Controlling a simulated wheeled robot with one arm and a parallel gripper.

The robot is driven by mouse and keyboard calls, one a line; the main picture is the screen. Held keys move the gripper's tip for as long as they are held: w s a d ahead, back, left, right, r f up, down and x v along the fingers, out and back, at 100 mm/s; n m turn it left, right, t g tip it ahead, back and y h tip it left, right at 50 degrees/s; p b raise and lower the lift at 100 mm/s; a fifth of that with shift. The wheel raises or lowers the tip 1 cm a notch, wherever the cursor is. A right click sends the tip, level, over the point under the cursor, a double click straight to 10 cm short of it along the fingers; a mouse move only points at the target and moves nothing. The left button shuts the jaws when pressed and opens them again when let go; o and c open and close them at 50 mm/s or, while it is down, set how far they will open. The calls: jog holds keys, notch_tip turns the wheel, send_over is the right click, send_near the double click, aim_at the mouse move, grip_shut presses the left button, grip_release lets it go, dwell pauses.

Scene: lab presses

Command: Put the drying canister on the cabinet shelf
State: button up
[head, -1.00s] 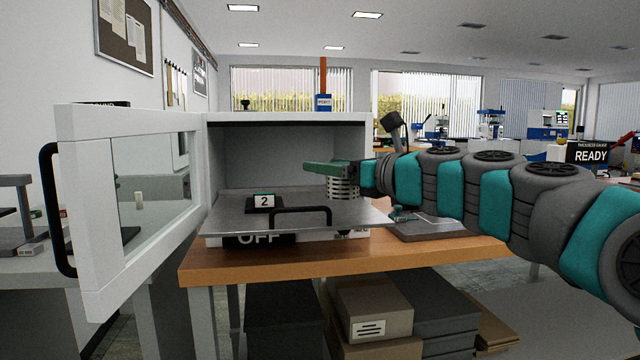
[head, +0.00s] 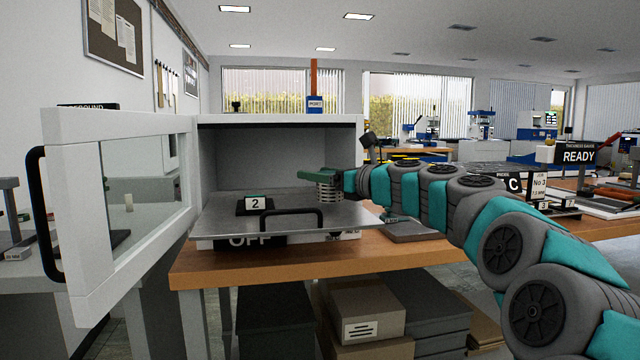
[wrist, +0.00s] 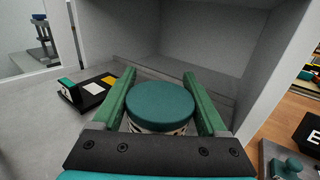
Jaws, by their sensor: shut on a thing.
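The drying canister (wrist: 160,103) has a round teal lid and a ribbed pale body. In the wrist view it sits between the two green fingers of my gripper (wrist: 162,100), which is shut on it. In the head view my gripper (head: 322,175) holds the canister (head: 330,191) at the right part of the cabinet's pulled-out metal shelf (head: 285,232). I cannot tell whether its base touches the shelf. The white cabinet (head: 280,118) stands open, its glass door (head: 120,215) swung out to the left.
A black block marked 2 (head: 255,204) sits on the shelf, left of the canister. A black handle (head: 291,219) rises at the shelf's front edge. The cabinet stands on a wooden bench (head: 230,268), with boxes (head: 367,311) below. The cabinet's inside looks empty.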

jog(key=shift+f, duration=0.8)
jog(key=shift+f, duration=0.1)
jog(key=o, duration=1.4)
jog(key=shift+c, duration=0.2)
jog(key=shift+s+d, duration=0.15)
jog(key=shift+d, duration=0.05)
jog(key=v, duration=1.1)
jog(key=shift+s+d, duration=0.15)
jog(key=shift+d, duration=0.05)
